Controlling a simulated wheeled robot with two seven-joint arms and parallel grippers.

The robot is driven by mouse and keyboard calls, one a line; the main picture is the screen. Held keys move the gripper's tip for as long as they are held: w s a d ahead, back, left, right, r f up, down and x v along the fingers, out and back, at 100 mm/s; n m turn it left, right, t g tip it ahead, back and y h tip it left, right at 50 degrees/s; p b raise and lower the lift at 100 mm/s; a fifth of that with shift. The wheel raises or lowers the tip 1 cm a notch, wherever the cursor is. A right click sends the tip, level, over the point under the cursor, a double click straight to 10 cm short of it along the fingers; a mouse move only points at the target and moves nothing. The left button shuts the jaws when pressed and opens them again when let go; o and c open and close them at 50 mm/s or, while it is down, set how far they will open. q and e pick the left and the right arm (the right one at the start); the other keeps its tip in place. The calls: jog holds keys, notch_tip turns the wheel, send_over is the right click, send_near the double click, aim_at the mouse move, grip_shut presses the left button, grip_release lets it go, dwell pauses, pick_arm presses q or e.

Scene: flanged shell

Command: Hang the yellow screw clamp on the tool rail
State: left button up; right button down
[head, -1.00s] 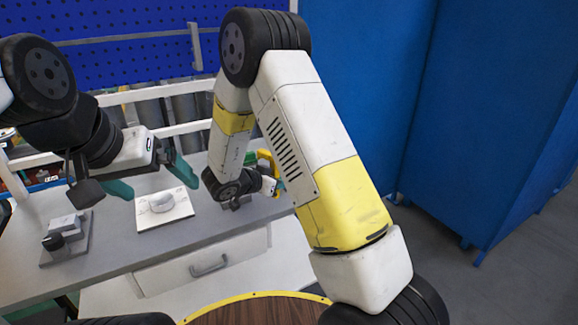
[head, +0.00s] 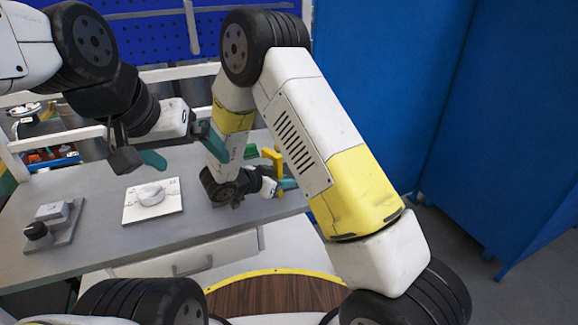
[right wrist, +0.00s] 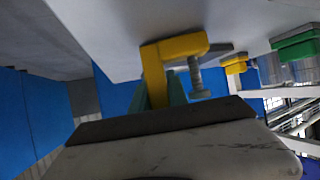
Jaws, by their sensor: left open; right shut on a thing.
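The yellow screw clamp (right wrist: 178,47) is in my right gripper (right wrist: 158,92), with its frame and grey screw showing in the right wrist view. In the head view, a yellow part of the clamp (head: 276,160) shows just above the teal fingers of my right gripper (head: 281,186), over the bench's right end; my right arm is close beside it. My left gripper (head: 185,149) is open and empty above the back of the bench, left of my right forearm. A grey rail (head: 150,16) runs across the blue pegboard; I cannot tell for certain that it is the tool rail.
A white plate with a round piece (head: 151,200) and a grey fixture (head: 52,224) stand on the grey bench (head: 115,248). A green object (right wrist: 296,44) and another yellow piece (right wrist: 236,65) are beyond the clamp. A blue partition (head: 390,90) stands at right.

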jog(key=shift+f, duration=0.1)
jog(key=c, duration=1.3)
grip_release()
